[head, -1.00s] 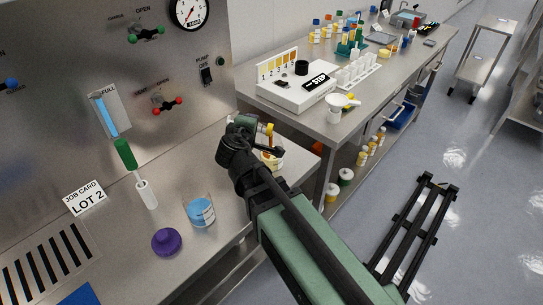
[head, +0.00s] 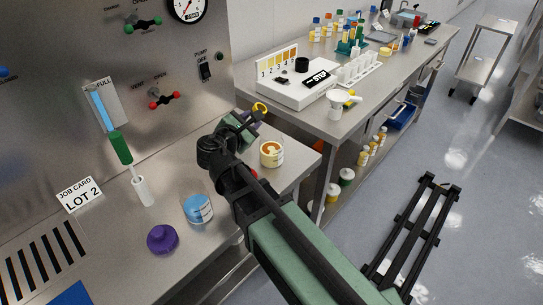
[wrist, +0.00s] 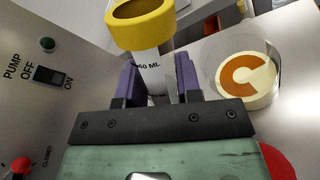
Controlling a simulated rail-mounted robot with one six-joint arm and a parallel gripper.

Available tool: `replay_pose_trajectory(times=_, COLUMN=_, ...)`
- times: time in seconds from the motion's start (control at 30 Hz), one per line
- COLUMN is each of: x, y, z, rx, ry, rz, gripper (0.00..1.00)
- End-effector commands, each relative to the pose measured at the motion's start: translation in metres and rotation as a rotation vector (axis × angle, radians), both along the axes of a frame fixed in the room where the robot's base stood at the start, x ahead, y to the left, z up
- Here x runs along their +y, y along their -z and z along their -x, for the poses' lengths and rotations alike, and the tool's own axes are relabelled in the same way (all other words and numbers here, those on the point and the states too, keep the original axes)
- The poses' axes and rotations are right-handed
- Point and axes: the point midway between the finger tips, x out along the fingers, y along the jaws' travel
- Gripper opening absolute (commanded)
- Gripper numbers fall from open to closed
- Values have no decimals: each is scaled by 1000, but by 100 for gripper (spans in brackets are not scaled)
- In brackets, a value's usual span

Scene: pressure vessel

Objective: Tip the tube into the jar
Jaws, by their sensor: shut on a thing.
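My gripper (wrist: 160,88) is shut on a pale tube (wrist: 150,62) marked "60 ML", with its purple fingers on both sides. The tube has a wide yellow rim (wrist: 140,24), which also shows in the head view (head: 260,108); I cannot tell its exact tilt or contents. My gripper (head: 249,121) is raised over the bench by the panel. A clear jar with blue contents or label (head: 197,208) stands on the bench left of my arm. A clear container with a cream and orange inside (head: 271,154) stands right of my gripper; it also shows in the wrist view (wrist: 247,78).
A purple lid (head: 162,239) lies by the blue jar. A side bench (head: 310,118) holds labware.

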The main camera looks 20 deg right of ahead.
Motion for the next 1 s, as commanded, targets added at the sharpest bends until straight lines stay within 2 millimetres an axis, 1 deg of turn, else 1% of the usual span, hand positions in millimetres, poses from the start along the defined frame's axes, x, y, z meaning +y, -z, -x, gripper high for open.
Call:
replay_pose_trajectory(times=0.03, x=4, y=16, z=-3, rx=22, ry=0, rz=41, gripper=9)
replay_pose_trajectory(times=0.07, x=5, y=19, z=-4, rx=37, ry=0, rz=72, gripper=9)
replay_pose_trajectory(times=0.1, x=9, y=11, z=-6, rx=79, ry=0, rz=155, gripper=9)
replay_pose_trajectory(times=0.13, x=12, y=7, z=-7, rx=110, ry=1, rz=217, gripper=9)
replay_pose_trajectory(times=0.2, x=18, y=0, z=-11, rx=181, ry=0, rz=356, gripper=9)
replay_pose_trajectory(times=0.3, x=24, y=-6, z=-13, rx=255, ry=1, rz=498, gripper=9)
replay_pose_trajectory(times=0.57, x=23, y=-10, z=-12, rx=263, ry=1, rz=511, gripper=9)
replay_pose_trajectory(times=0.8, x=23, y=-38, z=-12, rx=262, ry=1, rz=509, gripper=9)
replay_pose_trajectory(times=0.83, x=23, y=-40, z=-12, rx=262, ry=1, rz=509, gripper=9)
replay_pose_trajectory(times=1.0, x=23, y=-38, z=-12, rx=263, ry=0, rz=508, gripper=9)
